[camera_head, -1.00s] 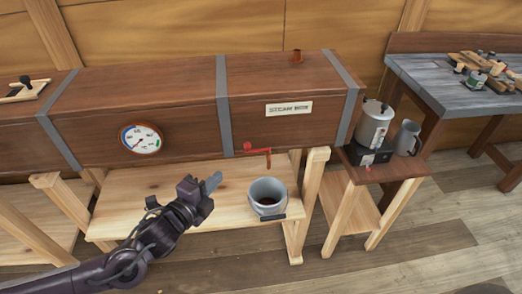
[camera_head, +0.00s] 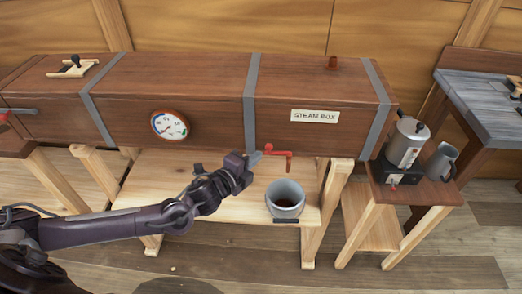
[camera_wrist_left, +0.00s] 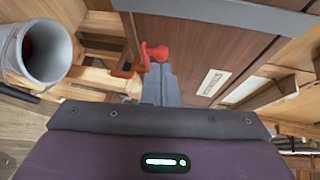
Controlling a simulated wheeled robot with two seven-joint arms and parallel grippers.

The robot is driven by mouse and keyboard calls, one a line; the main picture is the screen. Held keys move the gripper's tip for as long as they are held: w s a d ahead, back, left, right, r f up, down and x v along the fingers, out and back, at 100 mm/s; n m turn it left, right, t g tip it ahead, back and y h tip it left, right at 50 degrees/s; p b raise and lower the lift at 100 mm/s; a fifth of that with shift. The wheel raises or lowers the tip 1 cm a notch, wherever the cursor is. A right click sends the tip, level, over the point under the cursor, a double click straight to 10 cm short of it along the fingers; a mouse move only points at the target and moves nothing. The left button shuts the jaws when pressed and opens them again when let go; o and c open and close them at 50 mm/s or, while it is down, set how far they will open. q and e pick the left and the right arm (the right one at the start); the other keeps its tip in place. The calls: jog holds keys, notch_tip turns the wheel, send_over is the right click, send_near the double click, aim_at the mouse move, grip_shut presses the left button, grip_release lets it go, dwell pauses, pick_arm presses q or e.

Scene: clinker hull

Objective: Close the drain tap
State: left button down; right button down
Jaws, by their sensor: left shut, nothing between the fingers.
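The drain tap (camera_head: 279,154) is red and sticks out from the lower front edge of the wooden steam box (camera_head: 200,105). Its spout points down above a grey bucket (camera_head: 285,197) with dark liquid in it. My left gripper (camera_head: 254,159) is shut and empty, just left of the tap's handle end; I cannot tell if they touch. In the left wrist view the red tap (camera_wrist_left: 152,52) is just beyond the fingertips (camera_wrist_left: 160,88), and the bucket (camera_wrist_left: 45,48) is at the upper left. My right gripper is out of view.
The bucket stands on a low wooden shelf (camera_head: 180,205) under the box. At right a small stand holds a metal kettle (camera_head: 407,143) and a jug (camera_head: 441,162). A grey workbench (camera_head: 480,105) is behind it. The floor in front is open.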

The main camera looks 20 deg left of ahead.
aim_at(266, 147)
pick_arm(q)
jog(key=shift+x, duration=0.75)
jog(key=shift+p+x, duration=0.3)
jog(key=shift+x, duration=0.55)
jog(key=shift+w+a+f+b, duration=0.1)
jog(key=shift+w+a+b, duration=0.05)
jog(key=shift+w+b, duration=0.25)
jog(key=shift+s+r, duration=0.1)
jog(key=shift+r, duration=0.15)
jog(key=shift+a, duration=0.1)
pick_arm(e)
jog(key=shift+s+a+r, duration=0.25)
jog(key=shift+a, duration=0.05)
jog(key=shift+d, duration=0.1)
